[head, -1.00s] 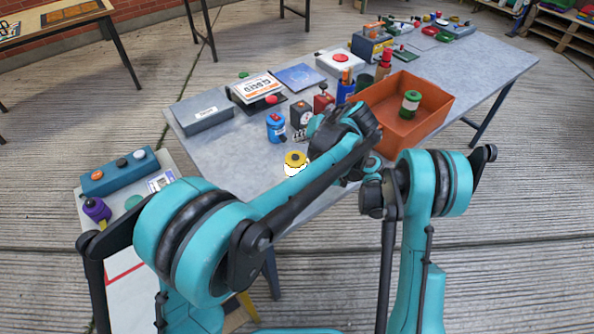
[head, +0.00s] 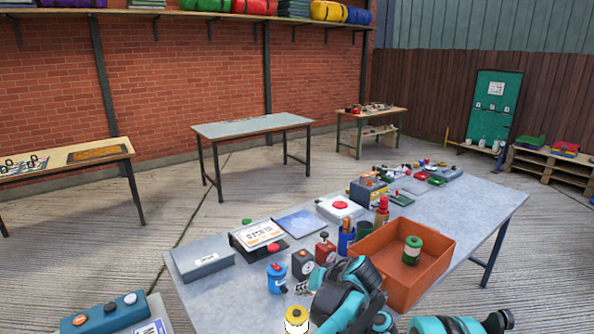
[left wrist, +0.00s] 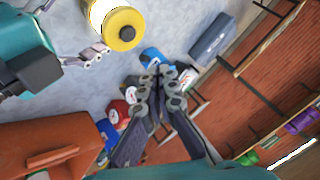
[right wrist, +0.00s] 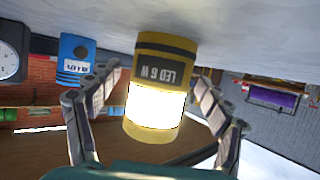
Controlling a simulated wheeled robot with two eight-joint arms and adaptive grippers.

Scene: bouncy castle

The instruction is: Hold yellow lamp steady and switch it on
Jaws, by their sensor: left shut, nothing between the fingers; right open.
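The yellow lamp (head: 297,316) stands on the grey table near its front edge, cut by the bottom of the head view. Its middle glows bright white. The left wrist view shows its yellow cap with a dark button (left wrist: 125,30). In the right wrist view the lamp (right wrist: 163,60), labelled LED 6 W, appears upside down between the fingers of my open right gripper (right wrist: 155,85); I cannot tell if they touch it. My left gripper (head: 304,287) is shut and empty beside the lamp; its closed fingertips show in the left wrist view (left wrist: 160,75).
A blue canister (head: 277,278), a black timer-like box (head: 302,264) and a red item (head: 325,250) stand close behind the lamp. An orange bin (head: 440,262) holding a green spool stands to the right. A grey box (head: 204,259) is at the left.

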